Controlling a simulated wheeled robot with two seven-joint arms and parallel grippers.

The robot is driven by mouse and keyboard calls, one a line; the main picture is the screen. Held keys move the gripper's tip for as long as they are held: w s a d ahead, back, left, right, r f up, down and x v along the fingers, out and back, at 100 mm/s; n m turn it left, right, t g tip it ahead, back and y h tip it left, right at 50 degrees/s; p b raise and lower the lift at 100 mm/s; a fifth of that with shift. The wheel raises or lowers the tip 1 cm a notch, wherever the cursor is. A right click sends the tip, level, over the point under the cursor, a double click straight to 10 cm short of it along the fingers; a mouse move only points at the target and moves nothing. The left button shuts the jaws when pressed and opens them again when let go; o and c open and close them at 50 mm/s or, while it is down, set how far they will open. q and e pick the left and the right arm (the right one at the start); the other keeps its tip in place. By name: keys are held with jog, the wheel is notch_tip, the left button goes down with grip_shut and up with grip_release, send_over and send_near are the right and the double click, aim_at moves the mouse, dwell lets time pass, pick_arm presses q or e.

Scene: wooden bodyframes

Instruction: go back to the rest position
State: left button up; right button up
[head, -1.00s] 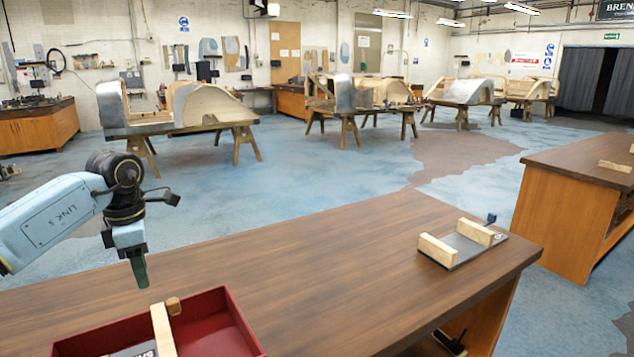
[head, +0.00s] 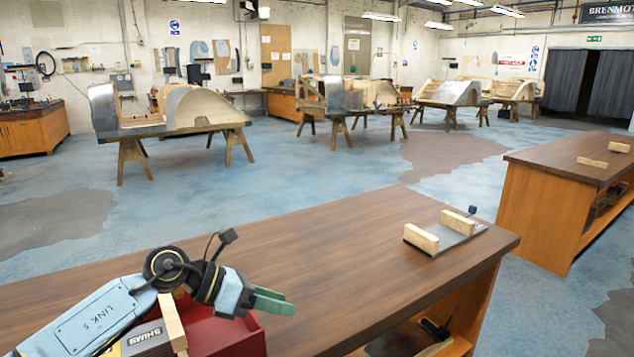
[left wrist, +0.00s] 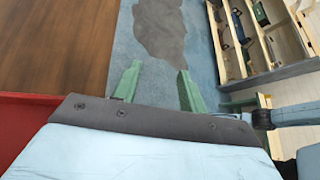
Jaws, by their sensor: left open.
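My left gripper (head: 272,301) is in the head view above the right side of the red tray (head: 236,335), with its green fingers pointing right. In the left wrist view its two fingers (left wrist: 157,85) stand apart with nothing between them, over the bench edge and the blue floor. At the right of that view, part of my other arm shows with a green piece like a finger (left wrist: 238,105); its jaws cannot be made out. The head view does not show my right gripper.
The tray on the brown bench (head: 340,265) holds a wooden bar (head: 172,322) and a box marked SHIMS (head: 147,340). A fixture with two wooden blocks (head: 447,236) stands at the bench's right end. Bench top between them is clear. Another bench (head: 560,160) stands right.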

pick_arm(q)
jog(key=s+d+r+n+t+h, duration=0.3)
jog(key=r+n+t+h, duration=0.3)
jog(key=n+t, duration=0.55)
jog(key=s+a+f+n+t+y, duration=0.1)
jog(key=a+f+n+y, duration=0.3)
jog(key=n+y, duration=0.3)
jog(key=s+a+f+n+y, duration=0.25)
jog(key=a+n+y, duration=0.25)
jog(key=n, duration=0.5)
jog(key=s+a+f+n+t+y, duration=0.1)
jog(key=a+f+n+y, duration=0.35)
jog(key=n, duration=0.35)
jog(key=s+a+f+n+g+y, duration=0.15)
jog(key=s+f+n+g, duration=0.4)
jog(key=s, duration=0.65)
jog(key=s+a+f+n+g, duration=0.25)
jog(key=s+f+g, duration=0.5)
jog(key=s, duration=0.55)
notch_tip(320, 180, down, 26)
jog(key=s+r, duration=0.1)
jog(key=s+a+f+g, duration=0.2)
jog(key=s+a+f, duration=0.1)
jog(key=s+f, duration=1.2)
jog(key=shift+s+f, duration=0.35)
jog(key=shift+s, duration=0.45)
